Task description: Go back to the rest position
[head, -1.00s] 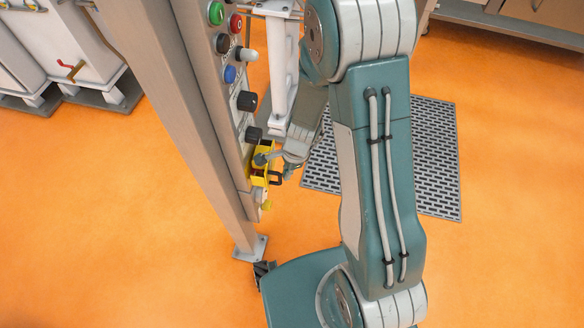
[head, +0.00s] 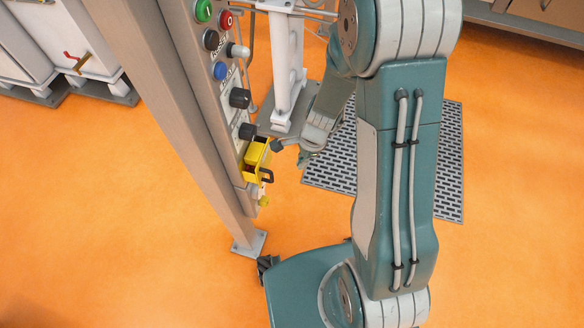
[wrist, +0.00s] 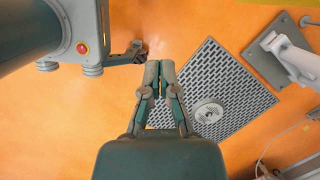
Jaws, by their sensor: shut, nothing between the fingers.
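My gripper (head: 304,158) hangs to the right of the control panel (head: 216,118), apart from it, small and partly blurred in the head view. In the wrist view my gripper (wrist: 160,66) shows clearly, with its two fingers together and nothing between them. It is above the orange floor, beside the dark slotted grate.
The panel carries several buttons and dark knobs, and a yellow bracket-like part (head: 257,155) low down. A slanted metal post (head: 165,105) stands left of it. A slotted grate (head: 435,165) lies on the floor behind my arm. The orange floor at lower left is clear.

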